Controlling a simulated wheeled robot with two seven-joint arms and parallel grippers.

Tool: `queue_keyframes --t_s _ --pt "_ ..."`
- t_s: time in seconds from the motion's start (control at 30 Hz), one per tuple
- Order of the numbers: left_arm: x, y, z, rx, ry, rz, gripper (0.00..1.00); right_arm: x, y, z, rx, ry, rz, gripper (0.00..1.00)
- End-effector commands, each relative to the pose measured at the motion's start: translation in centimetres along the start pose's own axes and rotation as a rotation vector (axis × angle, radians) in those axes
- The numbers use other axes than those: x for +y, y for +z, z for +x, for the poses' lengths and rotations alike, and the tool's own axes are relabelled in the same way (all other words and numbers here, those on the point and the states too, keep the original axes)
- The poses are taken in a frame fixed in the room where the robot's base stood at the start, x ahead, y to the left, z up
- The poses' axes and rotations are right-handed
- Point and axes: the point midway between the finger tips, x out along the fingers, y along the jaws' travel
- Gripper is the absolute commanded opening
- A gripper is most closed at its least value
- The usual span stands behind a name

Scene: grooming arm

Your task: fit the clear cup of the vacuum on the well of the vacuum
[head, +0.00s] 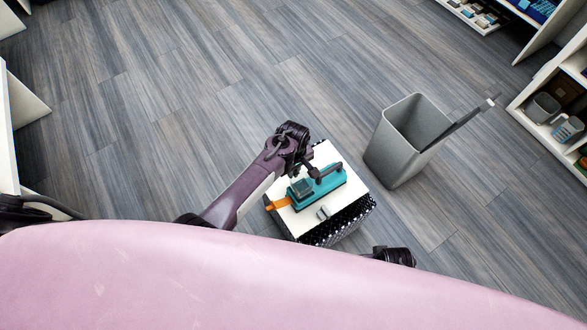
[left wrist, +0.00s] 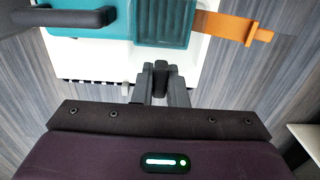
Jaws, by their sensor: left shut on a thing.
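The teal vacuum (head: 333,185) lies on a white board, its black handle to the right and its orange nozzle (head: 279,204) to the left. The exact contact and the cup's seating are hard to tell. My right gripper cannot be made out.
The white board (head: 297,222) tops a black basket (head: 340,224). A small grey piece (head: 323,212) lies on the board's near side. A grey bin (head: 394,151) with a long item in it stands to the right. Shelves line the right edge. Open floor lies behind.

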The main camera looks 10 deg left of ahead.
Motion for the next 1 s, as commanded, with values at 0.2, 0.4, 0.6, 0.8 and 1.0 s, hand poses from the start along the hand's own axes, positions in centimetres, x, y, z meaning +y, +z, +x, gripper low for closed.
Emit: queue_keyframes --t_s 0.2,0.4,0.6,0.8,1.0 --pt "-0.01 0.0 -0.05 0.0 0.0 0.0 0.0 0.0 -0.08 -0.37 0.0 0.0 0.0 0.29" --pt "0.01 0.0 -0.03 0.0 0.0 0.0 0.0 -0.01 -0.09 -0.35 0.001 0.0 0.0 0.29" --pt "0.01 0.0 -0.05 0.0 0.0 0.0 0.0 -0.01 -0.1 -0.38 0.001 0.0 0.0 0.29" --pt "0.07 0.02 -0.16 0.0 0.001 0.0 0.0 -0.01 -0.16 -0.78 0.001 0.0 0.0 0.29" --pt "0.04 0.01 -0.02 0.0 0.001 0.0 0.0 -0.01 -0.16 -0.78 0.001 0.0 0.0 0.29"
